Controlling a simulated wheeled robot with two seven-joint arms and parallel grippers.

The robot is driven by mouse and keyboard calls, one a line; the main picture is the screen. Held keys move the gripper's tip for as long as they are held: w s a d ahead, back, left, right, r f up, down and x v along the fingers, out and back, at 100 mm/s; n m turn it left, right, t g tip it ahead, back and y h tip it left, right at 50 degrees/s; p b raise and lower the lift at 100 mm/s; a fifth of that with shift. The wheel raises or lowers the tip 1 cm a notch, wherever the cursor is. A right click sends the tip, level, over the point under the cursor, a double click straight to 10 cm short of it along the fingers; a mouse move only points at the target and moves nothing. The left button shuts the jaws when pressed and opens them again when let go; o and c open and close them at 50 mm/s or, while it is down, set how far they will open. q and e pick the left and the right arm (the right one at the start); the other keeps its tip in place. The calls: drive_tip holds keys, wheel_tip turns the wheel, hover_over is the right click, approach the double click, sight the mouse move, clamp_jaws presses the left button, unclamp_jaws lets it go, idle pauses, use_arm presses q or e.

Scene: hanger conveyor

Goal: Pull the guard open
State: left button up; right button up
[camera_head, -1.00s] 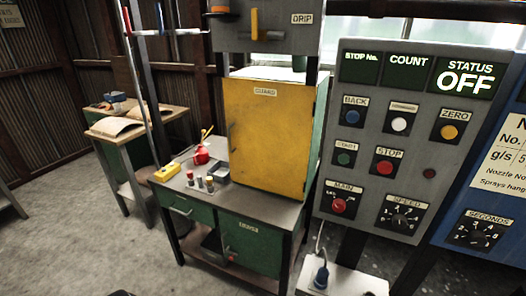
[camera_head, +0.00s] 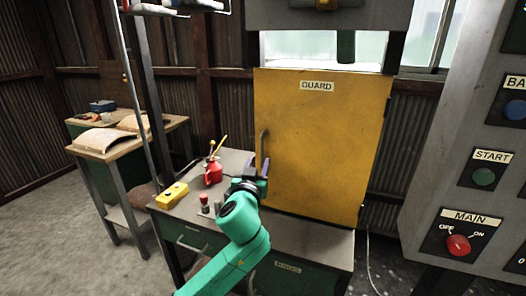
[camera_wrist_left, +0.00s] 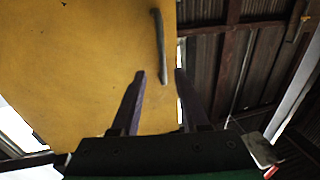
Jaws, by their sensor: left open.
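The yellow guard (camera_head: 325,150) is a flat panel labelled GUARD, standing shut at the back of the green workbench. Its handle (camera_head: 264,150) is a dark vertical bar near its left edge. My left gripper (camera_head: 254,168) is at the lower left of the guard, just by the handle's lower end. In the left wrist view the guard (camera_wrist_left: 90,60) fills the left half, and its handle (camera_wrist_left: 160,45) lies ahead of the open fingers (camera_wrist_left: 160,78), roughly between their lines. I cannot tell whether the fingers touch it. My right gripper is not in view.
On the bench stand a red oil can (camera_head: 213,172), a yellow box (camera_head: 172,195) and small bottles (camera_head: 204,203), close to my left arm. A control panel (camera_head: 460,190) with a red MAIN knob (camera_head: 458,245) is at the right. A side table (camera_head: 125,142) stands at the left.

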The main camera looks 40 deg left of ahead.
sight(261, 152)
use_arm(q)
drive_tip(key=p+x, duration=0.1)
drive_tip(key=x, duration=0.7)
drive_tip(key=shift+s+a+f, duration=0.15)
drive_tip(key=shift+a+f, duration=0.05)
drive_tip(key=shift+w, duration=0.2)
drive_tip(key=c, duration=0.7)
clamp_jaws()
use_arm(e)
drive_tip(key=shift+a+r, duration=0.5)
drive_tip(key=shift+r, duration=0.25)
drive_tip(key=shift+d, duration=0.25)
